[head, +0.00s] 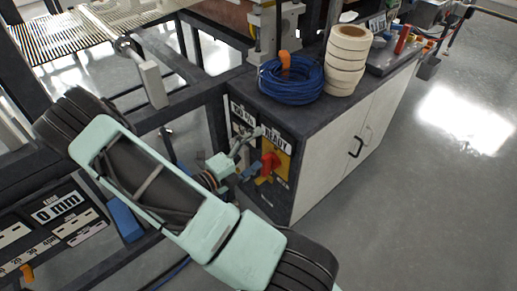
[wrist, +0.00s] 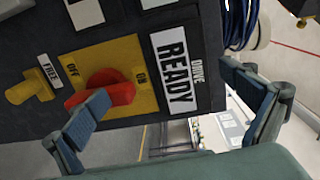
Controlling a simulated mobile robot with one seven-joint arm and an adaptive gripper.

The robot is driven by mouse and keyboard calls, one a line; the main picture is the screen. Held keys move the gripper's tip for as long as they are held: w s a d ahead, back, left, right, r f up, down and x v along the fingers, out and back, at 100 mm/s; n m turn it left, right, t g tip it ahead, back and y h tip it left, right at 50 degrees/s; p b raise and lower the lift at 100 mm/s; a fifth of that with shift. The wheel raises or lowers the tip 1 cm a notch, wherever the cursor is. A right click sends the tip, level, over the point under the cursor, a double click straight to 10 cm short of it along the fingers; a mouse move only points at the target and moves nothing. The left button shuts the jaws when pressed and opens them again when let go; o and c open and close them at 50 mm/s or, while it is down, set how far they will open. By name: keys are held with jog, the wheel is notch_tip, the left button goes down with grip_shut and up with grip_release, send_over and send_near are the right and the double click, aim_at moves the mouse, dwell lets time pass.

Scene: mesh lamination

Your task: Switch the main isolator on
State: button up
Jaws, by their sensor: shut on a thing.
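The main isolator has a red rotary handle (wrist: 108,86) on a yellow plate (wrist: 146,100) marked OFF and ON. It also shows in the head view (head: 267,164) on the dark end panel of the cabinet. I cannot tell which mark the handle points to. The left finger overlaps the handle's lower left end. The right finger is right of the READY label (wrist: 174,68), and its contact is not clear. In the head view my gripper (head: 249,154) is just left of the handle.
A yellow knob (wrist: 28,86) marked FREE sits left of the isolator. On the white cabinet (head: 340,158) stand a blue cable coil (head: 291,82) and a stack of cream rolls (head: 346,62). Dark machine frame bars (head: 190,97) are close to my arm. The floor at right is clear.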

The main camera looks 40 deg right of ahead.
jog(key=a+p, duration=0.2)
jog(key=a, duration=1)
jog(key=shift+s, duration=0.45)
jog(key=shift+f, duration=0.1)
dwell(0.8)
